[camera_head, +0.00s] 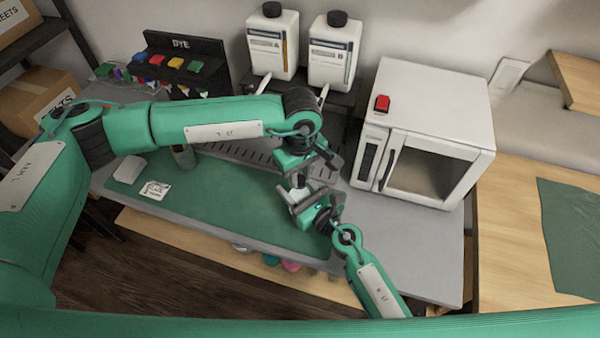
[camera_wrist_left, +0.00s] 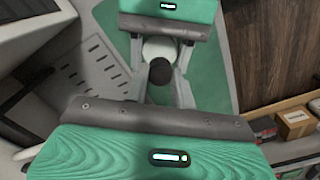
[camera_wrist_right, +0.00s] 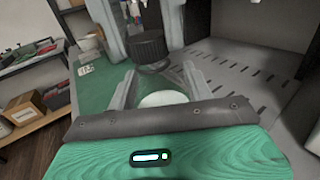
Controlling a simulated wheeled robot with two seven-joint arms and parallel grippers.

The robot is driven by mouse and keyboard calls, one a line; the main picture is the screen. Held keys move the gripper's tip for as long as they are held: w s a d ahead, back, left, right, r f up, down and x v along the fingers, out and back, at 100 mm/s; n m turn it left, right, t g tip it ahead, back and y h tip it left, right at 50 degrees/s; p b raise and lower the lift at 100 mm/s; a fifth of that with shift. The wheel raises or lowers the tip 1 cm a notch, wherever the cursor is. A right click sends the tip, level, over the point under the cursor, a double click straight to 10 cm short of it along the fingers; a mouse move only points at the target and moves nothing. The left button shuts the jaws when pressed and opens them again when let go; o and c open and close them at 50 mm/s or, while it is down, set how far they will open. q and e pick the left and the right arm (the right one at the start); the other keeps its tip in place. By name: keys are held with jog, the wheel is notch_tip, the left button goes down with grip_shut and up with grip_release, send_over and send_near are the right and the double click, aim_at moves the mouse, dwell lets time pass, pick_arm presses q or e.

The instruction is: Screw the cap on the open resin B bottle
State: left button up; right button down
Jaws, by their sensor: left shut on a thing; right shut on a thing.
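My left gripper (camera_head: 299,180) reaches in from the left and is shut on a black ridged cap (camera_wrist_right: 147,46). The cap also shows as a dark disc between the fingers in the left wrist view (camera_wrist_left: 160,72). My right gripper (camera_head: 305,203) is just below and is shut on a small white bottle (camera_wrist_right: 163,98). The white bottle also shows beyond the cap in the left wrist view (camera_wrist_left: 158,48). The cap is above the bottle, near its top. The fingers hide most of the bottle, and I cannot tell whether the cap touches its neck.
Two large white jugs marked A (camera_head: 273,42) and B (camera_head: 334,52), with black caps, stand behind. A white oven (camera_head: 440,110) is at right. The green mat's (camera_head: 225,205) front is clear.

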pick_arm(q)
jog(key=m, duration=0.9)
jog(key=shift+m, duration=0.3)
jog(key=m, duration=0.4)
jog(key=shift+m, duration=0.4)
jog(key=m, duration=0.5)
jog(key=shift+m, duration=0.4)
jog(key=o, duration=1)
jog(key=shift+c, duration=0.2)
jog(key=shift+r, duration=2.25)
